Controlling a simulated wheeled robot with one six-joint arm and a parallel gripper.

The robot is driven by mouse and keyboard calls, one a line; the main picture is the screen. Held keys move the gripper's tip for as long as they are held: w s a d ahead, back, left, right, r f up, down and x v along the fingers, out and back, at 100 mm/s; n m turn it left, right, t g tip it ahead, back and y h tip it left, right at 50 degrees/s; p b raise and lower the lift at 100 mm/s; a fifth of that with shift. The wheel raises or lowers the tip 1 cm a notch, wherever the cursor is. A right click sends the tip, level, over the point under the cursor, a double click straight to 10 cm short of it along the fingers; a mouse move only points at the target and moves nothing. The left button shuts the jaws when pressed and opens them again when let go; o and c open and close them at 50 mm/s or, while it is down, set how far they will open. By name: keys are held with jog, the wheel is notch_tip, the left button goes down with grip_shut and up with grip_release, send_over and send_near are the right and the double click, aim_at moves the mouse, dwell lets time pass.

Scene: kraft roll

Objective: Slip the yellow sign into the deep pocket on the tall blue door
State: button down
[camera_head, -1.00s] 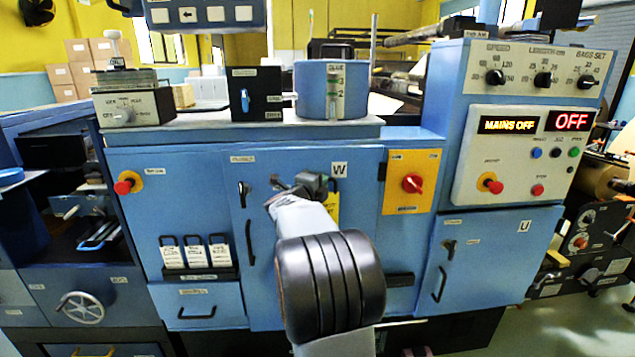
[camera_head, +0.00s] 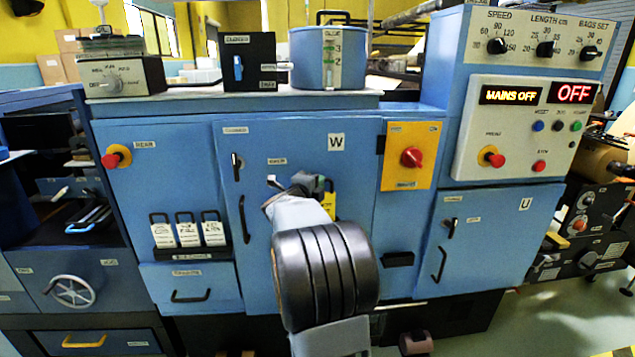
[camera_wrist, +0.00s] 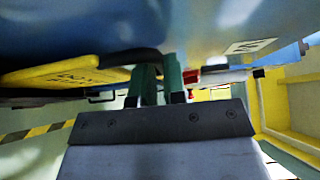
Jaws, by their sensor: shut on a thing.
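The yellow sign (camera_wrist: 65,73) shows at the left of the wrist view, with a black loop handle (camera_wrist: 135,57) at its near end. My gripper (camera_wrist: 159,82) has green fingertips shut on that handle. In the head view my gripper (camera_head: 312,184) is in front of the tall blue door (camera_head: 265,220) marked W, below its label. A strip of the yellow sign (camera_head: 329,205) shows beside my gripper; my arm hides the rest. The deep pocket cannot be made out; my arm covers the lower middle of the door. Whether the sign touches the door is unclear.
A black rack with several white tags (camera_head: 188,234) is left of the door. The door's black handle (camera_head: 244,219) is at its left edge. A yellow plate with a red switch (camera_head: 411,158) and a small black ledge (camera_head: 398,259) are to the right.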

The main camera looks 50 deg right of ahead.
notch_tip(320, 180, down, 6)
jog(key=b, duration=0.5)
jog(key=shift+f, duration=0.25)
jog(key=shift+f+b, duration=0.45)
jog(key=shift+f, duration=0.1)
dwell(0.6)
jog(key=c, duration=1.1)
grip_release()
jog(key=p+v, duration=0.1)
jog(key=v, duration=1.3)
jog(key=shift+p, duration=0.35)
jog(key=shift+d+r, duration=0.1)
jog(key=shift+r, duration=0.05)
